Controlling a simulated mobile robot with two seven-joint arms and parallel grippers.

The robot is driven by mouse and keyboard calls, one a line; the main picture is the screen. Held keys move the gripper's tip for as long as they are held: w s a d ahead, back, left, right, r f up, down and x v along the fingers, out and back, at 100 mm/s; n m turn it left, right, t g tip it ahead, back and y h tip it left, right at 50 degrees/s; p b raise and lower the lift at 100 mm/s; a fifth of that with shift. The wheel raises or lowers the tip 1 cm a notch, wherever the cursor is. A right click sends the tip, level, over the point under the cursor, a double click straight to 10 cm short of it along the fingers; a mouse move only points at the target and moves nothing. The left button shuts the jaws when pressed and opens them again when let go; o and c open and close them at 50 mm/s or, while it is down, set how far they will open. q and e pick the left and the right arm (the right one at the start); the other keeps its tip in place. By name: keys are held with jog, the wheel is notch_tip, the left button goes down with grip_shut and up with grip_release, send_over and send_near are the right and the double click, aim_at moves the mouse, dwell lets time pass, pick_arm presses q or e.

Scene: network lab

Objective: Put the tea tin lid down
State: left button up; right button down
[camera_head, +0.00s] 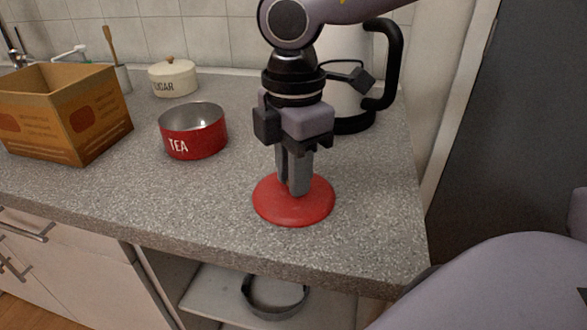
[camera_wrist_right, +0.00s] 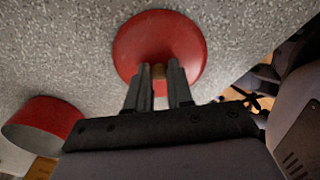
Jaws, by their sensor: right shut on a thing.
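The red tea tin lid (camera_head: 293,211) is a round disc at the front right of the counter in the head view. My right gripper (camera_head: 297,188) points down over its middle and is shut on its small knob. In the right wrist view the lid (camera_wrist_right: 183,33) shows beyond the fingers (camera_wrist_right: 159,82), with the wooden-coloured knob between them. The lid looks level and at or very near the counter top; I cannot tell whether it touches. The open red tea tin (camera_head: 193,132) stands to the left behind it, upright. My left gripper is not in view.
A cardboard box (camera_head: 90,118) stands at the left, and a cream sugar tin (camera_head: 173,78) is at the back. A kettle with a black handle (camera_head: 389,60) stands behind my right gripper. The counter (camera_head: 150,200) is clear at the front, left of the lid.

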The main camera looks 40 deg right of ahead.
jog(key=shift+f+b, duration=0.15)
jog(key=shift+b, duration=0.2)
jog(key=c, duration=1)
grip_release()
jog(key=shift+r+p, duration=0.35)
jog(key=shift+p, duration=0.1)
notch_tip(320, 180, up, 12)
jog(key=p, duration=0.1)
jog(key=shift+f, duration=0.15)
